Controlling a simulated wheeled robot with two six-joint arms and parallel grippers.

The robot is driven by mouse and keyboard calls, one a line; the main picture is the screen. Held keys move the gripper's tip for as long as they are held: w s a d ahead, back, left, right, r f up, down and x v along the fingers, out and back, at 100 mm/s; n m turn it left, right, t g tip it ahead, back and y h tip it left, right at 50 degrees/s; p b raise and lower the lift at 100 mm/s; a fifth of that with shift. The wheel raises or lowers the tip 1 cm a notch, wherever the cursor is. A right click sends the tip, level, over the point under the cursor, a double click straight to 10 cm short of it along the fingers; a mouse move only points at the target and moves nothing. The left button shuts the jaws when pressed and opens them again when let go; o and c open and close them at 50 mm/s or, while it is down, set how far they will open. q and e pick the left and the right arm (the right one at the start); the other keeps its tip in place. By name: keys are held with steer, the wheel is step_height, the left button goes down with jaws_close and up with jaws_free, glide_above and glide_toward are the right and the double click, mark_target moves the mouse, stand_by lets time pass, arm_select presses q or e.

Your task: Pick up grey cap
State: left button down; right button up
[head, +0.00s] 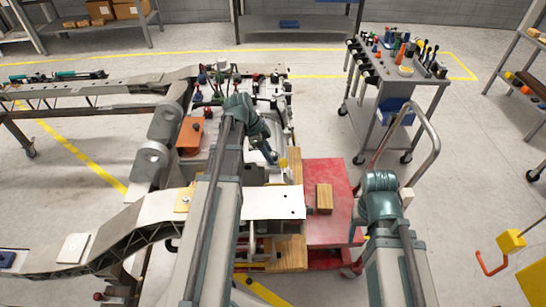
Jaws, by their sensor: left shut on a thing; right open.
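My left gripper (267,154) reaches down from the teal wrist at the picture's middle, over the cluttered fixture. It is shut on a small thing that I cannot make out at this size. I cannot make out the grey cap for certain. My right arm comes in at the lower right, and its teal joint stands beside the red cart. Its gripper does not show.
A chassis frame (72,246) runs along the left. A red cart (335,184) with a wooden block (324,198) stands right of the fixture (270,105). A tool trolley (420,85) stands at the back right. Open floor lies between trolley and shelves.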

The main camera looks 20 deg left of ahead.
stand_by(0.3)
arm_select(q)
step_height(320, 180, up, 10)
steer(key=p, duration=1)
